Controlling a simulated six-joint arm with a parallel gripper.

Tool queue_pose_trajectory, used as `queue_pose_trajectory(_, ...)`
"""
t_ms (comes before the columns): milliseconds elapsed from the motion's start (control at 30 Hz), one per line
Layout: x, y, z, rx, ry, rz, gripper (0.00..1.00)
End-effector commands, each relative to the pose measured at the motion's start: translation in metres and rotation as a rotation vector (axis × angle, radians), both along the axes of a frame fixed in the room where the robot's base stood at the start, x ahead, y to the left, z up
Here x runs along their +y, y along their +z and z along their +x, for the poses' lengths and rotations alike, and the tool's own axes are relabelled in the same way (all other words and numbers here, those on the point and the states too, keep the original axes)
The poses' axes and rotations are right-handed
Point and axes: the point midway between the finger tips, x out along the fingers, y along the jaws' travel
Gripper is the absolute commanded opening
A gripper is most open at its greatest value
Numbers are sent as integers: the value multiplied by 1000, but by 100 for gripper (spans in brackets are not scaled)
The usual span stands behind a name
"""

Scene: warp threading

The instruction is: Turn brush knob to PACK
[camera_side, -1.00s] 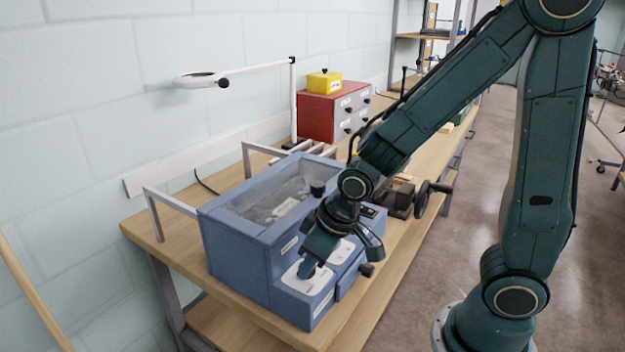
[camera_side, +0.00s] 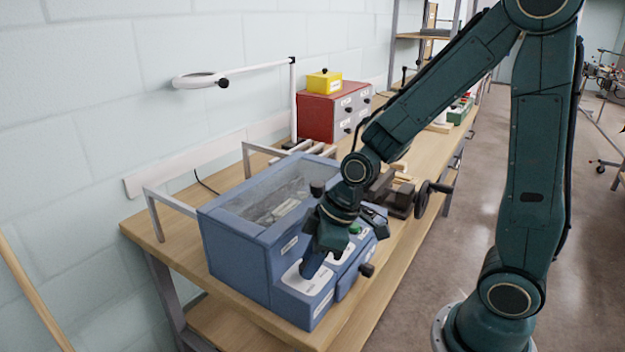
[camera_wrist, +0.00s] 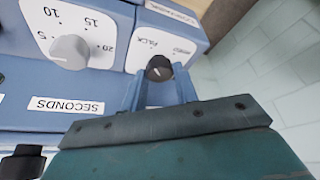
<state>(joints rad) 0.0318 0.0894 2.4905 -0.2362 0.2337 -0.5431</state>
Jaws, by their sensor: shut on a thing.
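The brush knob (camera_wrist: 159,68) is a small black dial with a white pointer mark, on a white label plate (camera_wrist: 143,57) that carries the word PACK and a second, blurred word. My gripper (camera_wrist: 160,80) has its two blue fingers on either side of the knob, shut on it. The pointer slants toward the lower right in the wrist view; I cannot tell which word it lines up with. In the side view my gripper (camera_side: 312,266) points down at the front panel of the blue machine (camera_side: 237,252), and it hides the knob there.
A grey dial (camera_wrist: 70,52) with a number scale and a SECONDS label (camera_wrist: 66,104) sit beside the brush knob. A green button (camera_side: 355,229) and a black side knob (camera_side: 367,270) are close to my gripper.

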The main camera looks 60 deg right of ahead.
Motion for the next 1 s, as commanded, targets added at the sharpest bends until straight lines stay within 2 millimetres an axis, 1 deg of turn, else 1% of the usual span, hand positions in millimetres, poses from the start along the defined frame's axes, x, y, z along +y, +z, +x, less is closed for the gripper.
queue_pose_trajectory(200, 0, 0, 0, -1, 1, -1, 7)
queue_pose_trajectory(233, 0, 0, 0, -1, 1, -1, 35)
queue_pose_trajectory(300, 0, 0, 0, -1, 1, -1, 49)
queue_pose_trajectory(333, 0, 0, 0, -1, 1, -1, 51)
queue_pose_trajectory(733, 0, 2, 0, -1, -1, 0, 51)
queue_pose_trajectory(867, -1, 6, -1, -2, -2, 0, 51)
queue_pose_trajectory(1000, -3, 15, -4, -4, -2, 1, 51)
